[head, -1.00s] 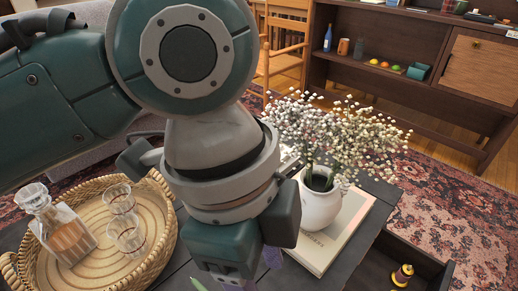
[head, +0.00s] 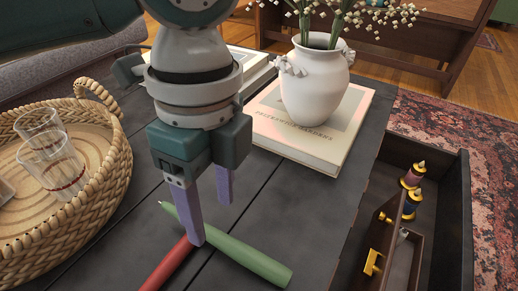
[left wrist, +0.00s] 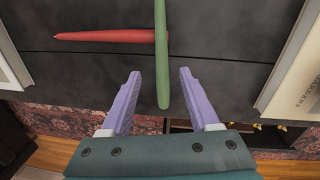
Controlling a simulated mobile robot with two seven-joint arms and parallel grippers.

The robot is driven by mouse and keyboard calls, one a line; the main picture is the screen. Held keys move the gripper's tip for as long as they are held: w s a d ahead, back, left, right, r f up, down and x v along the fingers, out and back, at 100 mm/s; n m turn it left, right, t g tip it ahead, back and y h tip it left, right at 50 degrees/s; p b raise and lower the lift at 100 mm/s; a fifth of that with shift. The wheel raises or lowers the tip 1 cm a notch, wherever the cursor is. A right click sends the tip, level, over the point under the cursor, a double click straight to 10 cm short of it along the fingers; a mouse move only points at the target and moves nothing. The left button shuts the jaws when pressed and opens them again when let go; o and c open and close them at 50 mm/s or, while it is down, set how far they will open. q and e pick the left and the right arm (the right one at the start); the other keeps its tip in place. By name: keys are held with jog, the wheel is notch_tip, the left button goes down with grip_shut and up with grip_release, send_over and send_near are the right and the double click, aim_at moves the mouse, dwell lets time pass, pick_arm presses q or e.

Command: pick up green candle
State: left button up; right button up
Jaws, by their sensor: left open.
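The green candle (head: 240,252) is a long tapered stick lying on the dark table, its thin end at the left by my gripper. It lies across a red candle (head: 168,265). My left gripper (head: 212,217) is open above the table, its purple fingers near the green candle. In the left wrist view, the green candle (left wrist: 162,70) runs lengthwise and its thick end reaches between the two open fingertips (left wrist: 160,75). The red candle (left wrist: 110,36) crosses it farther out. My right gripper is not in view.
A woven tray (head: 100,178) with glasses (head: 52,168) stands at the left. A white vase (head: 315,90) stands on a book (head: 300,140) behind the gripper.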

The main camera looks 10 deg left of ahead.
aim_at(217, 234)
pick_arm(q)
notch_tip(217, 234, down, 6)
jog(key=b, duration=0.4)
jog(key=shift+s+r, duration=0.1)
jog(key=shift+s, duration=0.05)
jog(key=shift+r, duration=0.1)
jog(key=shift+f+p, duration=0.25)
jog(key=shift+p, duration=0.1)
jog(key=shift+c, duration=0.4)
grip_shut()
